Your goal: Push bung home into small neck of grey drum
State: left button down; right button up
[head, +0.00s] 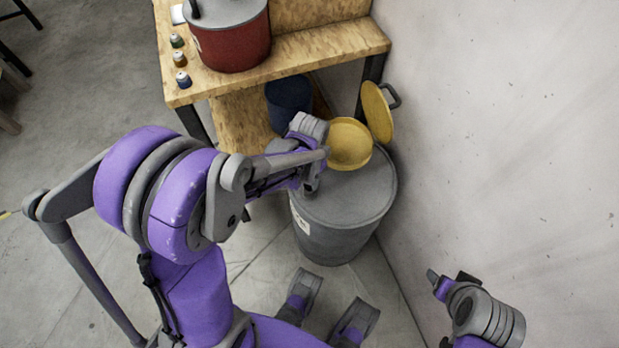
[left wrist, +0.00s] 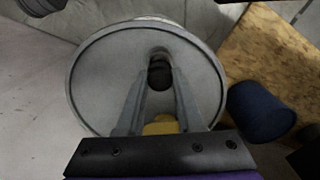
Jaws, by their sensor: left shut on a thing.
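The grey drum (head: 345,215) stands on the floor beside the bench, near the wall. Its round top (left wrist: 105,75) fills the middle of the left wrist view. My left gripper (left wrist: 159,76) is over the drum top, its fingers shut on a small dark bung (left wrist: 160,76). A grey rounded shape lies right around the bung's far side; I cannot tell whether the bung is inside the neck or how deep. In the head view my left arm hides the bung and neck. My right gripper (head: 450,278) is off to the lower right, away from the drum; its finger opening is unclear.
A yellow dish (head: 349,146) is at the drum's far edge, and a yellow round lid (head: 377,112) stands behind it. A wooden bench (head: 330,50) bears a red pot (head: 232,40) and small bottles. A dark blue bin (head: 288,103) stands on the lower shelf. The wall is close on the right.

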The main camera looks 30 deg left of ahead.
pick_arm(q)
jog(key=shift+f+b, duration=0.9)
jog(key=shift+f, duration=0.3)
jog(key=shift+c, duration=2.4)
grip_release()
notch_tip(320, 180, up, 11)
jog(key=p, duration=0.2)
jog(key=shift+p, duration=0.35)
jog(key=s+d+r+n+t+p, duration=0.1)
jog(key=s+r+t+p, duration=0.1)
jog(key=s+r+p, duration=0.3)
jog(key=s+d+r+n+t+p, duration=0.1)
jog(key=s+d+r+t+p, duration=0.1)
jog(key=r, duration=0.8)
jog(key=shift+s+d+t+p, duration=0.15)
jog(key=shift+s+t+p, duration=0.55)
jog(key=shift+s+p, duration=0.95)
